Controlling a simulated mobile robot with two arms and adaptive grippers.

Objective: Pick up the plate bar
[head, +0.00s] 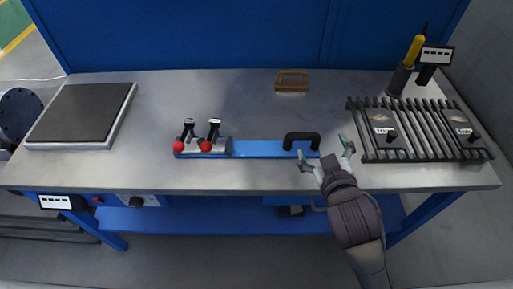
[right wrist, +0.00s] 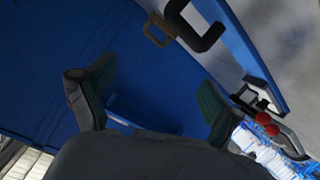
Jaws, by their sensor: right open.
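The plate bar (head: 260,148), which I take to be the long blue bar with a black handle (head: 301,138) near its right end, lies along the front of the bench. Two red-knobbed clamps (head: 205,146) stand at its left end. My right gripper (head: 325,153) is open and empty at the bar's right end, just right of the handle. In the right wrist view the handle (right wrist: 193,32) and the blue bar (right wrist: 250,52) are beyond the spread fingers (right wrist: 157,80), toward the upper right; nothing is between the fingers. My left gripper is out of view.
A slatted grey rack (head: 425,122) with two labelled plates stands at right. A yellow-handled tool in a dark holder (head: 399,80) is behind it. A brown wooden frame (head: 291,80) lies at the back. A dark square pad (head: 83,110) is at left. The bench middle is clear.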

